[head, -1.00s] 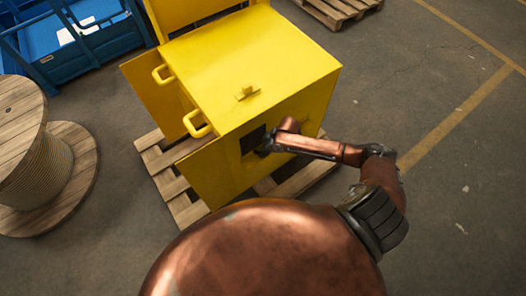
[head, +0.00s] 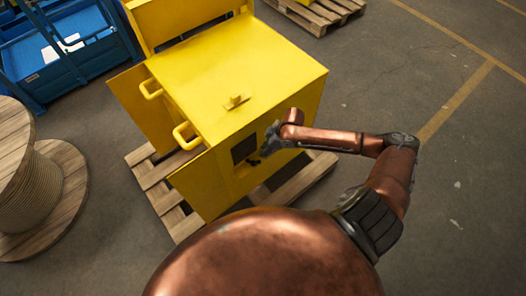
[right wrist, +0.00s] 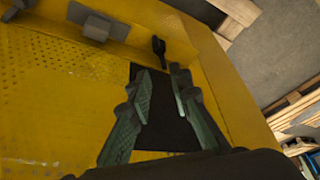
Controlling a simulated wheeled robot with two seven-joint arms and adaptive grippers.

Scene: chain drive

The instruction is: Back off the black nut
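My right gripper (head: 268,142) is just outside the front of the yellow machine housing (head: 240,70), near a dark square opening (head: 244,149). In the right wrist view its two green-grey fingers (right wrist: 159,78) are apart, with nothing held between them. A small black part (right wrist: 158,46), possibly the black nut, stands on the yellow surface just beyond the fingertips, apart from them. Small black parts (head: 254,162) also show below the opening in the head view; I cannot tell which is the nut. My left gripper is not in view.
A grey block (right wrist: 97,25) sits on the yellow wall left of the black part. The housing stands on a wooden pallet (head: 160,185). A wooden cable reel (head: 40,190) and a blue container (head: 75,50) are on the left. The floor at right is clear.

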